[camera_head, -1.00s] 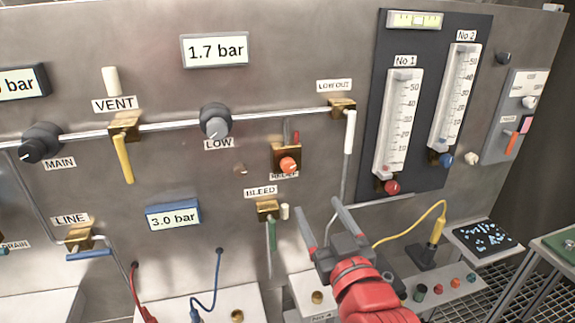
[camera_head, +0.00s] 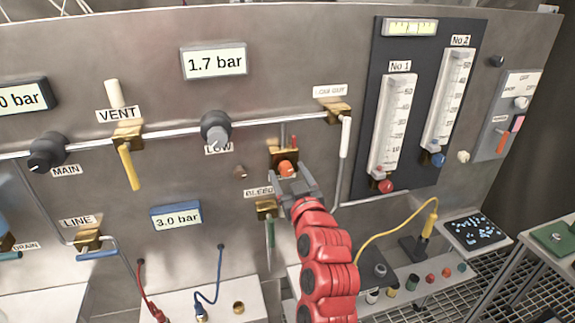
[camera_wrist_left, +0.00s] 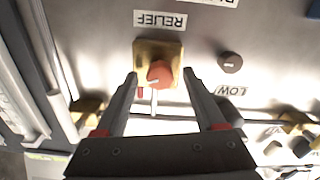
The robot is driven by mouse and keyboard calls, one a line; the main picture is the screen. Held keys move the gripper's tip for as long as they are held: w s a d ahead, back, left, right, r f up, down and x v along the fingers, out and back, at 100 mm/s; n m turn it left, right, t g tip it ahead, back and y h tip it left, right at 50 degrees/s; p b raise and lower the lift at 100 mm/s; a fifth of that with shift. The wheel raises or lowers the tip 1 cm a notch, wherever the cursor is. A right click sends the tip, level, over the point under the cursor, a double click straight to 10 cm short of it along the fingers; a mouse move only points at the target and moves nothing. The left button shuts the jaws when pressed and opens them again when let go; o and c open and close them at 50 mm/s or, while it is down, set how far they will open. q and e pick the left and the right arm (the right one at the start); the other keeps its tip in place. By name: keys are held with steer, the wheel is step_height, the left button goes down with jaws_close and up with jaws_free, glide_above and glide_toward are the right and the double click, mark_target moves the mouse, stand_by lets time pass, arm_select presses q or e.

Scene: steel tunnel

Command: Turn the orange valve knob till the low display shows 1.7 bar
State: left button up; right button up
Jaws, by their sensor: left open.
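The orange valve knob (camera_head: 286,168) sits on a brass block on the steel panel. In the left wrist view the knob (camera_wrist_left: 160,75) shows beside an upside-down RELIEF label (camera_wrist_left: 160,20). My left gripper (camera_head: 288,178) is open, its fingers reaching toward the panel on either side of the knob. In the wrist view the fingertips (camera_wrist_left: 160,76) flank the knob with a gap on each side, and nothing is gripped. The display above the LOW regulator (camera_head: 214,62) reads 1.7 bar. My right gripper is not in view.
The grey LOW knob (camera_head: 215,129) and the pipe lie above left of the orange knob. The BLEED valve (camera_head: 266,209) is close below. The LOW OUT valve (camera_head: 342,113) and flowmeters (camera_head: 392,125) stand to the right. A blue-framed display (camera_head: 175,215) reads 3.0 bar.

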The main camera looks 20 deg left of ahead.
arm_select(q)
steer(key=shift+w+a, duration=0.3)
steer(key=shift+w, duration=0.2)
jaws_close()
steer(key=shift+f+m+b, duration=0.2)
steer(key=shift+m+b, duration=0.1)
steer(key=shift+b, duration=0.35)
steer(key=shift+r+m+b, duration=0.2)
steer(key=shift+m+b, duration=0.3)
steer(key=shift+m, duration=0.2)
jaws_free()
